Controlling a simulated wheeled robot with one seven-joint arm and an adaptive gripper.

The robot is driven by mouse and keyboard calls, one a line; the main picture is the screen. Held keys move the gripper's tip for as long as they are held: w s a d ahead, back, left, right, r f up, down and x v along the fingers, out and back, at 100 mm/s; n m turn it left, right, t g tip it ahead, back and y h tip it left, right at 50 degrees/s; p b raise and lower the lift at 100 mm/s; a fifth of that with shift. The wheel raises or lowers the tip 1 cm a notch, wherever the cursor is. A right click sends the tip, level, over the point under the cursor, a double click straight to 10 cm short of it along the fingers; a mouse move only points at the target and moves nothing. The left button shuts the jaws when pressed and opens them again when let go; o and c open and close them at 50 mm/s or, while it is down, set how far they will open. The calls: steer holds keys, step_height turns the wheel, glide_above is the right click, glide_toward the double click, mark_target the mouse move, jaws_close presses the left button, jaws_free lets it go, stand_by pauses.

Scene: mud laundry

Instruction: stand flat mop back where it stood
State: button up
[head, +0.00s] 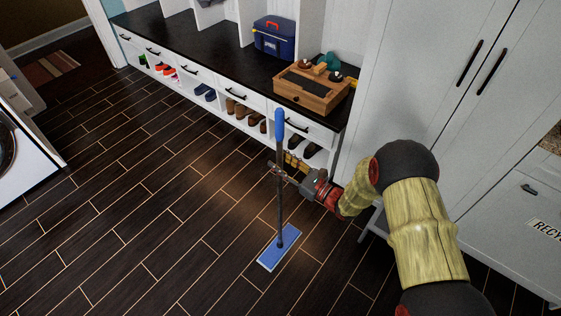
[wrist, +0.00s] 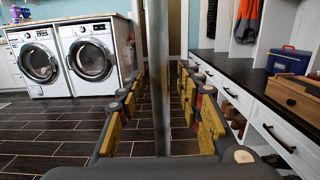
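The flat mop (head: 280,190) stands upright on the dark wood floor, with a blue grip at the top, a grey pole and a flat blue head (head: 279,248). My gripper (head: 283,168) reaches in from the right at about mid-pole. In the wrist view the pole (wrist: 158,60) runs vertically between my two yellow-padded fingers. Gaps show on both sides of the pole, so the gripper looks open around it, not clamped. The mop head is out of the wrist view.
A white bench (head: 185,55) with a black top and shoe cubbies runs behind the mop. A wooden box (head: 310,92) and a blue cooler (head: 274,38) sit on it. White cabinets (head: 430,60) stand at right. Washing machines (wrist: 90,55) stand at left. Floor left of the mop is clear.

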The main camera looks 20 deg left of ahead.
steer(key=shift+d, duration=0.1)
steer(key=v, duration=1.1)
steer(key=shift+s+d, duration=0.15)
steer(key=shift+d, duration=0.2)
steer(key=shift+f, duration=0.1)
